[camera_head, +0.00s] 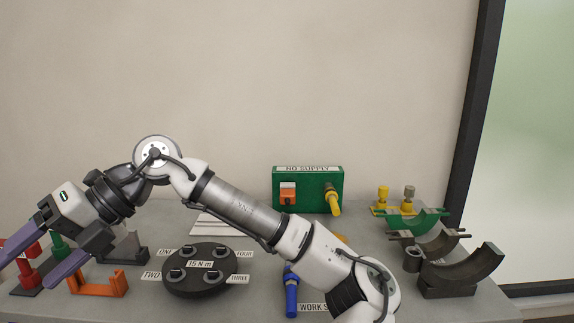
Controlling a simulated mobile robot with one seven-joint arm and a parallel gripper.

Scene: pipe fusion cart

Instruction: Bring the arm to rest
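My gripper (24,274) is at the far left of the head view, at the end of my raised, bent arm. Its two purple fingers point down and left with a wide gap between them. A red stand (28,278) shows in and below this gap, seemingly on the table behind the fingers. I see nothing clearly held. The arm crosses in front of the table from the lower right to the left.
The grey table (400,300) holds a black round plate (200,285) with several bolts, an orange bracket (98,284), a blue-handled tool (291,296), a green switch box (308,205) and curved clamp halves (462,270). A dark window frame (482,90) stands at right.

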